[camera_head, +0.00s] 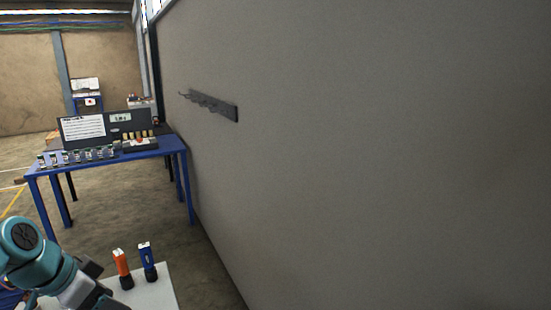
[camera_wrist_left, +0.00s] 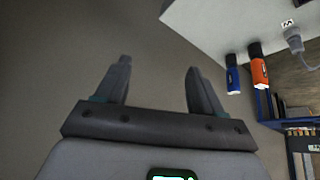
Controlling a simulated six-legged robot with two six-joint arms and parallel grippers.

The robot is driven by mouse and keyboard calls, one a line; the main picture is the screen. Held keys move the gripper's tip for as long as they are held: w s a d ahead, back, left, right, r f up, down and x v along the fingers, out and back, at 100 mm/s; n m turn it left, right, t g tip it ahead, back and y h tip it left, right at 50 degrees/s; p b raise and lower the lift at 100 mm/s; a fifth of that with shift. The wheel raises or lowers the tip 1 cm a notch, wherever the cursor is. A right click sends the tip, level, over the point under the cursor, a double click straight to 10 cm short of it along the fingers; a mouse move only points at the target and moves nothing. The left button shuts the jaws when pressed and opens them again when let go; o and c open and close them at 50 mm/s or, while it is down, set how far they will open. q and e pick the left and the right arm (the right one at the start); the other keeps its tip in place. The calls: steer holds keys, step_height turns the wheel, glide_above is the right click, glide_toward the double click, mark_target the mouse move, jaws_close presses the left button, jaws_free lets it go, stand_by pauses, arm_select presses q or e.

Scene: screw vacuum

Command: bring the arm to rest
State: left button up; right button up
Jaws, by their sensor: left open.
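My left arm (camera_head: 30,255) comes in at the lower left of the head view, bent over the left part of a white table (camera_head: 155,292). My right arm and gripper are not in view.
An orange torch-like tool (camera_head: 122,268) and a blue one (camera_head: 148,262) stand on the white table close to my left gripper. A grey wall (camera_head: 380,170) with a hook rack (camera_head: 210,105) fills the right. A blue workbench (camera_head: 180,142) stands farther back.

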arm_select(q)
steer(key=s+d+f+n+g+b, duration=0.15)
steer(key=d+f, duration=0.35)
steer(key=f, duration=1.1)
steer(key=d+f+n+g+b, duration=0.1)
steer(key=d+f+n+b, duration=0.3)
steer(key=f, duration=1.2)
steer(key=s+d+f+n+g+b, duration=0.1)
steer(key=s+d+f, duration=0.4)
steer(key=s+f, duration=0.3)
steer(key=s+d+f+n+b, duration=0.2)
steer(key=s+d+f, duration=0.4)
steer(key=s+f, duration=0.3)
steer(key=shift+s+f+g, duration=0.2)
steer(key=shift+s+g, duration=0.05)
steer(key=shift+g, duration=0.1)
